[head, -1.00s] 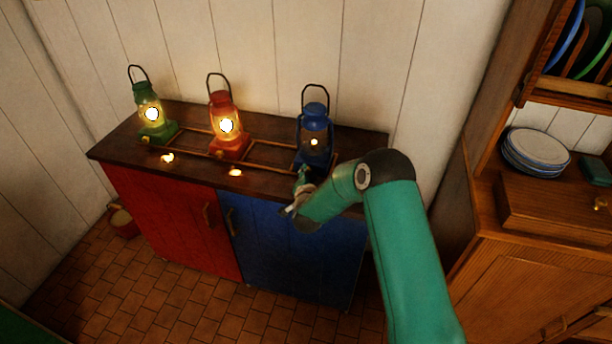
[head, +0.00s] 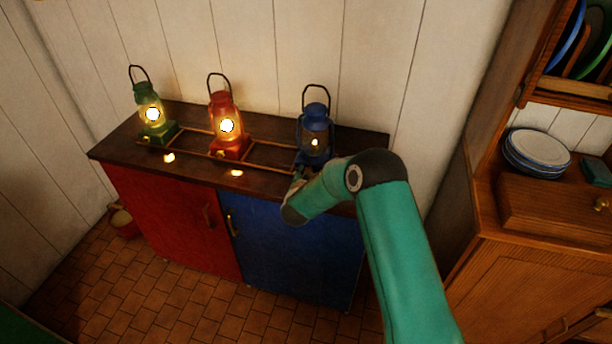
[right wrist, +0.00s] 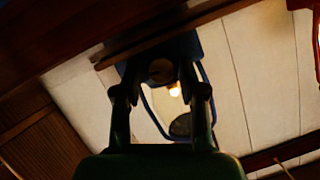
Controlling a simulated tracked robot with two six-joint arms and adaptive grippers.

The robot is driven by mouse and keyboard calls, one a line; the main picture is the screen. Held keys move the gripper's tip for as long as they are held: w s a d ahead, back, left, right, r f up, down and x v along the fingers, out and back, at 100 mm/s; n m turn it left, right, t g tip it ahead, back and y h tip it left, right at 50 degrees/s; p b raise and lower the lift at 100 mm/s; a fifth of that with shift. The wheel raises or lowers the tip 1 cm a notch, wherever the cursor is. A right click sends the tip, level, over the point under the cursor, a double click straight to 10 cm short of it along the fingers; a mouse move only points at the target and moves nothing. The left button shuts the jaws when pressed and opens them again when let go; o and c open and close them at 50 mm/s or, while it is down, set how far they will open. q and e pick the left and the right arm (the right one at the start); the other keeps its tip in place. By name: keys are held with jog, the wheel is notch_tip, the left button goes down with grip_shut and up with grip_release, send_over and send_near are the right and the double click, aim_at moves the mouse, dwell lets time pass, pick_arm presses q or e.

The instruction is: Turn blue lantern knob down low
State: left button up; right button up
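The blue lantern (head: 314,139) stands upright at the right end of the dark counter, with a small flame showing in its glass. In the right wrist view it appears upside down, with its blue base (right wrist: 184,46) at the top. A round brownish knob (right wrist: 161,70) shows on the base. My right gripper (right wrist: 160,88) is open, with one finger on each side of the knob and gaps visible. Whether a finger touches the knob is hard to tell. In the head view my wrist mostly hides this gripper and the knob. My left gripper is out of view.
A red lantern (head: 227,128) and a green lantern (head: 151,114) stand lit and brighter to the left. A low wooden rail runs along the dark counter (head: 118,147) around the lantern bases. A cabinet with stacked plates (head: 538,150) stands at the right.

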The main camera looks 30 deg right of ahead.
jog(key=shift+o, duration=0.4)
jog(key=shift+s+a+r, duration=0.25)
jog(key=shift+s+a, duration=0.1)
jog(key=v, duration=1.1)
jog(key=shift+f, duration=0.15)
